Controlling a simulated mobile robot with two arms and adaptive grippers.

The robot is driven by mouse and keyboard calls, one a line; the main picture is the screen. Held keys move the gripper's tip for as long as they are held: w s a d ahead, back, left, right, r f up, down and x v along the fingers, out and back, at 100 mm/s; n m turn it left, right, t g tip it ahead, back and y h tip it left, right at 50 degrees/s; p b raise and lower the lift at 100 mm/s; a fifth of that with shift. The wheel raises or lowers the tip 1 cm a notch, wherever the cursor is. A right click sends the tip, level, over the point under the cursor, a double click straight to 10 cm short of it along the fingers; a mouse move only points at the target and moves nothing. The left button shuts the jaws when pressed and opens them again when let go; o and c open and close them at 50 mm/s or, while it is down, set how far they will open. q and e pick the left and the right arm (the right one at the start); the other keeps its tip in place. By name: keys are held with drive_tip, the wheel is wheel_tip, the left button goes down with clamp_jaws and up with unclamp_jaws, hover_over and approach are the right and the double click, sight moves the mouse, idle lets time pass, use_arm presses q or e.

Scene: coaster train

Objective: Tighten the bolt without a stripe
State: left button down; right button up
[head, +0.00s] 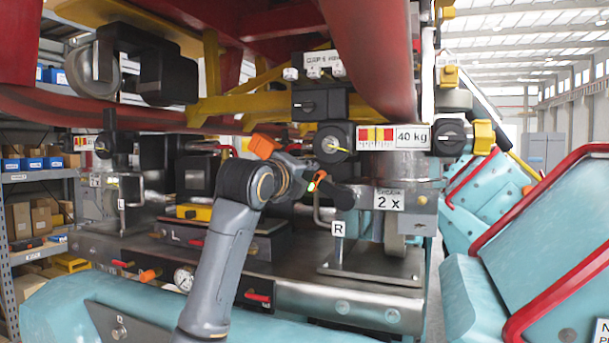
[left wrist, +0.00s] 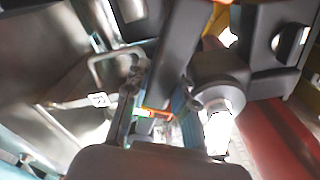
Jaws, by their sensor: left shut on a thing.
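My left gripper (head: 318,186) is in front of the train's underside in the head view, right of the middle of the arm. It is shut on a dark thing, seemingly a tool, with a small green and orange band (left wrist: 148,112) that shows in the left wrist view. Most of that thing is hidden by the gripper. Just above is a round black fitting (head: 334,142) with a yellow mark. Another round black fitting (head: 450,136) is farther right. I cannot make out a bolt without a stripe, nor whether the tool touches one. My right gripper is not in view.
A metal bracket marked R (head: 338,229) and a plate reading 2 x (head: 389,200) are close by on the right. A red tube (head: 372,60) hangs above. A metal beam (head: 330,290) runs below. Shelves with boxes (head: 38,190) stand at left, blue seats (head: 540,215) at right.

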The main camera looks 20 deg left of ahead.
use_arm(q)
drive_tip(key=shift+s+r, duration=0.2)
drive_tip(key=shift+s, duration=0.15)
drive_tip(key=shift+s+b, duration=0.95)
drive_tip(key=shift+s, duration=1)
drive_tip(key=shift+w, duration=0.1)
